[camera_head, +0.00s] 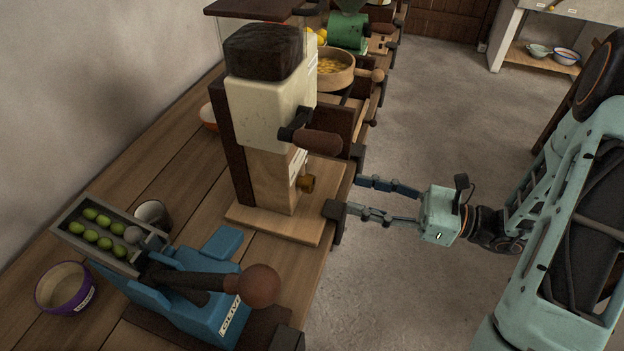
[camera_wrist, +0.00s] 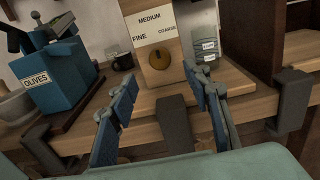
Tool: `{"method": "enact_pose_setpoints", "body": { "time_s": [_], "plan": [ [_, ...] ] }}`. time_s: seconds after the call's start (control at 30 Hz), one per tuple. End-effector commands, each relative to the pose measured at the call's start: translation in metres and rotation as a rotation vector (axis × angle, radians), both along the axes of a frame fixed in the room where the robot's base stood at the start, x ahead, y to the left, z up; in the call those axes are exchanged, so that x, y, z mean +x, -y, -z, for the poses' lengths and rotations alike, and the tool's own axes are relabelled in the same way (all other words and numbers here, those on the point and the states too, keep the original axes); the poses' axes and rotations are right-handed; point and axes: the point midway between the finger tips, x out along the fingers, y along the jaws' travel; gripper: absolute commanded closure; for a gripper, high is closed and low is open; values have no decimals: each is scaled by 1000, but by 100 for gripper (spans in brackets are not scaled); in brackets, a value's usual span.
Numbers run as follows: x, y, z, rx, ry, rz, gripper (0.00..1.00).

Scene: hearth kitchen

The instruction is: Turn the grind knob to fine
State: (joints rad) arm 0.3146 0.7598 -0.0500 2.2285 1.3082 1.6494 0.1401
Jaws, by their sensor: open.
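The grind knob (camera_wrist: 168,78) is a round brass-coloured knob on the wooden front of the grinder (camera_wrist: 154,45). In the wrist view a white label (camera_wrist: 153,28) above it reads MEDIUM at the top, FINE at the left and COARSE at the right. Which mark the knob points to is not clear. In the head view the knob (camera_head: 307,184) sits low on the cream and wood grinder (camera_head: 268,110). My gripper (camera_head: 357,193) is open and empty, its fingers spread towards the knob and apart from it. Both blue fingers (camera_wrist: 160,82) show in the wrist view.
A blue olive press (camera_head: 205,285) labelled OLIVES, with a long handle, stands nearby on the wooden counter. The grinder's brown-handled crank (camera_head: 317,142) juts out above the knob. A dark clamp (camera_wrist: 175,122) grips the counter edge below the knob. The floor (camera_head: 405,115) beside the counter is clear.

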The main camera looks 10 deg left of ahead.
Motion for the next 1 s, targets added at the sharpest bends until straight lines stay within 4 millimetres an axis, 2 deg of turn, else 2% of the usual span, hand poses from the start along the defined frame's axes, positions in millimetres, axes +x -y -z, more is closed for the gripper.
{"method": "enact_pose_setpoints", "body": {
  "time_s": [0.5,0.7,1.0],
  "plan": [
    [6,-87,0,-4,1,-5,55],
    [7,-101,0,-4,1,-2,55],
    [8,-102,0,-4,1,-2,57]
  ]
}}
